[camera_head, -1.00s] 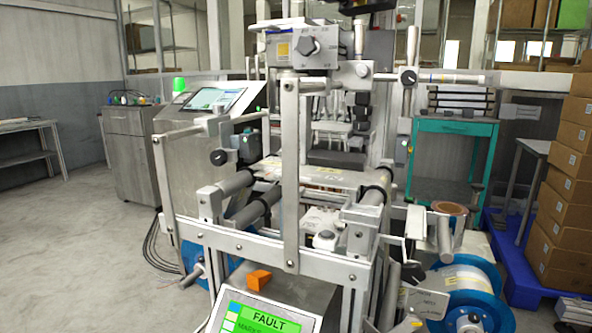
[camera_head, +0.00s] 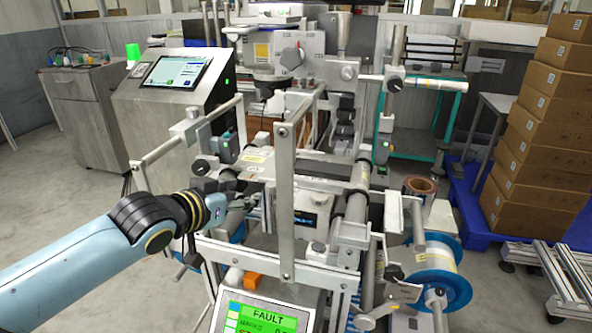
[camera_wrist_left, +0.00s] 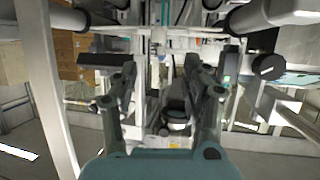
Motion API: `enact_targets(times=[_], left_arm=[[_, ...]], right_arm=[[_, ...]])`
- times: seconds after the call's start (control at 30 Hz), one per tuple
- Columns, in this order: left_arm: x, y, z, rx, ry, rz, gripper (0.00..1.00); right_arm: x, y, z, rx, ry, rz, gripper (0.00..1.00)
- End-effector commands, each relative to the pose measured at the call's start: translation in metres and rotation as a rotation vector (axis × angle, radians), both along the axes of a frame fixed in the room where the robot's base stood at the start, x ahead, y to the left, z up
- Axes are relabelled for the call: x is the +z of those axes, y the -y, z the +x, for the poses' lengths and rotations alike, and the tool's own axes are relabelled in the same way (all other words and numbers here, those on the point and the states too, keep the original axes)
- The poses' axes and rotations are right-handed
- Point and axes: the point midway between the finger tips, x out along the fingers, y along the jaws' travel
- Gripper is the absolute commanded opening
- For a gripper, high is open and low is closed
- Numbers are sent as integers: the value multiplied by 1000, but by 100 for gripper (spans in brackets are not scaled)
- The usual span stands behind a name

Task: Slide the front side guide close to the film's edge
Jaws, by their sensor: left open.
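My left gripper (camera_head: 258,198) reaches in from the left, at the front left of the metal film machine (camera_head: 285,160). Its fingers are partly hidden among the machine's rollers and bars. In the left wrist view the gripper (camera_wrist_left: 160,62) is open, with its two dark fingertips wide apart and nothing seen between them. A flat plate with yellow labels (camera_head: 257,158) lies across the machine behind the gripper. I cannot tell the front side guide or the film's edge apart from the bars, rollers and dark collars there. My right gripper is not in view.
An upright metal bar (camera_head: 285,200) stands in front of the machine, right of my gripper. A green "FAULT" screen (camera_head: 265,315) is below. A blue reel (camera_head: 440,275) sits at the right. Stacked cartons (camera_head: 545,130) stand at the far right. The floor at left is clear.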

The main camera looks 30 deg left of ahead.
Motion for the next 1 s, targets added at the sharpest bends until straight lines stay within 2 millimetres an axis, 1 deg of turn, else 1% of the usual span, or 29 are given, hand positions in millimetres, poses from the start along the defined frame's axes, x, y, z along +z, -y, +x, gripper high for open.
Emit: enact_targets(times=[0.07, 0.17, 0.4, 0.5, 0.6, 0.73, 1.0], left_arm=[[2, 0, 5, 0, 5, -2, 48], [-5, 0, 18, 1, 6, -5, 48], [-24, -2, 63, 1, 6, -4, 48], [-30, -2, 79, 0, 5, -5, 48], [-35, -3, 90, 0, 4, -2, 48], [-38, -3, 98, 0, 4, -2, 48], [-39, -3, 100, -2, 4, -1, 48]], right_arm=[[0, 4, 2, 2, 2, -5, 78], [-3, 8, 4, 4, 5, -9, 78], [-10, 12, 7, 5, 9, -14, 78], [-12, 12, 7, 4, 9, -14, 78], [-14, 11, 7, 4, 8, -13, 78], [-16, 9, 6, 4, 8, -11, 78], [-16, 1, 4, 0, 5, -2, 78]])
